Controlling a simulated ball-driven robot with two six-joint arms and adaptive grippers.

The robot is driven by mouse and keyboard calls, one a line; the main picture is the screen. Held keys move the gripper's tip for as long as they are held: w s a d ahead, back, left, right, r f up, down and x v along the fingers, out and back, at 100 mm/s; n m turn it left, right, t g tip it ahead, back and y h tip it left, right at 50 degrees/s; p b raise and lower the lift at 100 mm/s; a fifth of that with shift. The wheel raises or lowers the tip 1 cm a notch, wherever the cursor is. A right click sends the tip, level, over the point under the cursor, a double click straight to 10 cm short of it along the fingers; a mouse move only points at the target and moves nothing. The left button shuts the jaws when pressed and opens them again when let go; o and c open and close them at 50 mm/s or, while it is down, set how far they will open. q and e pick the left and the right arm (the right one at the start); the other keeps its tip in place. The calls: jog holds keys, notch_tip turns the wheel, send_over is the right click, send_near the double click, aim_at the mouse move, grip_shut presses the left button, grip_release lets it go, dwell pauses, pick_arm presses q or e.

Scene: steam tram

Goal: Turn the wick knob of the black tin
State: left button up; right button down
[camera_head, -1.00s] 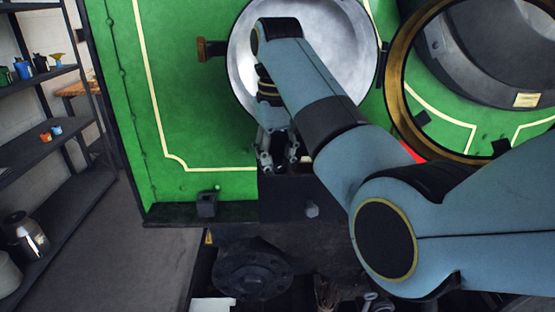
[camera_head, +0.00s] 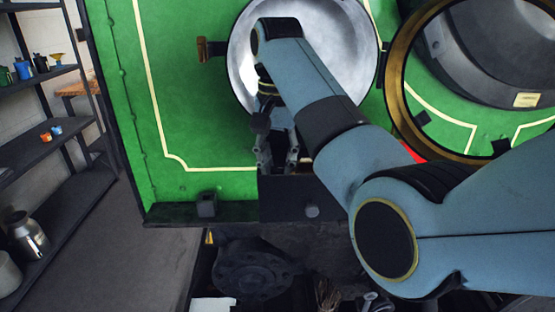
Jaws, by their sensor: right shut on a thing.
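A black box-shaped thing, which I take to be the black tin (camera_head: 284,197), sits below the silver reflector at the bottom edge of the green front. My right gripper (camera_head: 277,165) reaches down from above, its fingertips at the tin's top edge. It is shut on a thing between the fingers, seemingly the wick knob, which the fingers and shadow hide. My left gripper is not in view.
The round silver reflector (camera_head: 350,60) is behind my right arm. A brass-rimmed round glass door (camera_head: 394,100) stands at the right. A shelf rack (camera_head: 60,215) with small cans and a metal canister (camera_head: 27,235) is at the left. Floor between is clear.

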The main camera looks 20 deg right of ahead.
dwell(0.4)
jog(key=c, duration=1.1)
grip_release()
